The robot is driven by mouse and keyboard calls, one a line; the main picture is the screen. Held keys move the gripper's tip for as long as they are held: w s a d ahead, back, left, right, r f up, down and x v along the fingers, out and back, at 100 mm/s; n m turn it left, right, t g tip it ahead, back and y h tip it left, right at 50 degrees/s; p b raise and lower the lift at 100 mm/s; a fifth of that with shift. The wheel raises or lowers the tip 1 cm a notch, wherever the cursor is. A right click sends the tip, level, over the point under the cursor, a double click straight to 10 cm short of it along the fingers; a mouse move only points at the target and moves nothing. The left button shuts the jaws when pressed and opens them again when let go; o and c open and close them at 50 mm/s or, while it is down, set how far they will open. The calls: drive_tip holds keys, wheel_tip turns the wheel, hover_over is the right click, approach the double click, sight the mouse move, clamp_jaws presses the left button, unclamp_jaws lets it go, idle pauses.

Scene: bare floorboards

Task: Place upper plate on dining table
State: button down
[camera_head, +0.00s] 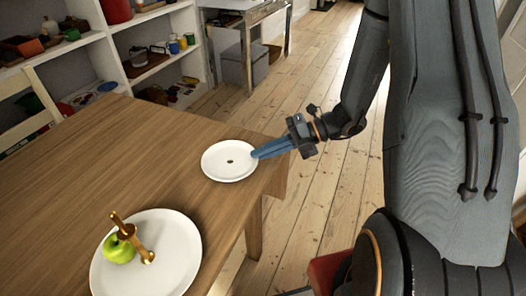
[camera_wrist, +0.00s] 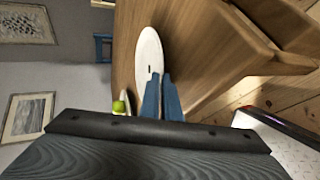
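A small white plate (camera_head: 222,171) with a dark spot at its centre is near the right edge of the wooden dining table (camera_head: 150,160). It also shows in the wrist view (camera_wrist: 149,45). My gripper (camera_head: 256,154) is at the plate's right rim. In the wrist view its two blue fingers (camera_wrist: 161,78) are close together with a narrow gap, one on each side of the rim, and look shut on it. The fingers hide the gripped part of the rim. I cannot tell whether the plate touches the table.
A larger white plate (camera_head: 177,262) stands at the table's front, bearing a green apple (camera_head: 118,250) and a gold-coloured object (camera_head: 128,235). A chair (camera_head: 30,115) stands at the left. White shelves (camera_head: 125,45) with small items are behind. The table's middle is clear.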

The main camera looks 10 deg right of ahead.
drive_tip(key=c, duration=1.9)
unclamp_jaws()
drive_tip(key=shift+f, duration=0.1)
drive_tip(key=shift+s, duration=0.1)
drive_tip(key=w+v, duration=0.1)
drive_tip(key=v, duration=0.7)
drive_tip(key=s+r+m+h, duration=0.2)
drive_tip(key=s+m+h, duration=0.2)
drive_tip(key=m, duration=0.7)
drive_tip(key=s+a+r+m+g+h+p, duration=0.1)
drive_tip(key=s+r+m+h, duration=0.2)
drive_tip(key=m, duration=0.9)
drive_tip(key=s+r+m+h+p, duration=0.1)
drive_tip(key=s+r+m+h, duration=0.1)
drive_tip(key=s+m+h, duration=0.4)
drive_tip(key=shift+s+a+r+m+g, duration=0.15)
drive_tip(key=shift+s+m, duration=0.1)
drive_tip(key=shift+m, duration=0.65)
drive_tip(key=shift+s+f+m+g, duration=0.1)
drive_tip(key=shift+s+m, duration=0.1)
drive_tip(key=shift+m, duration=0.7)
drive_tip(key=shift+s+a+r+m+g, duration=0.15)
drive_tip(key=shift+s+m, duration=0.1)
drive_tip(key=shift+m, duration=0.65)
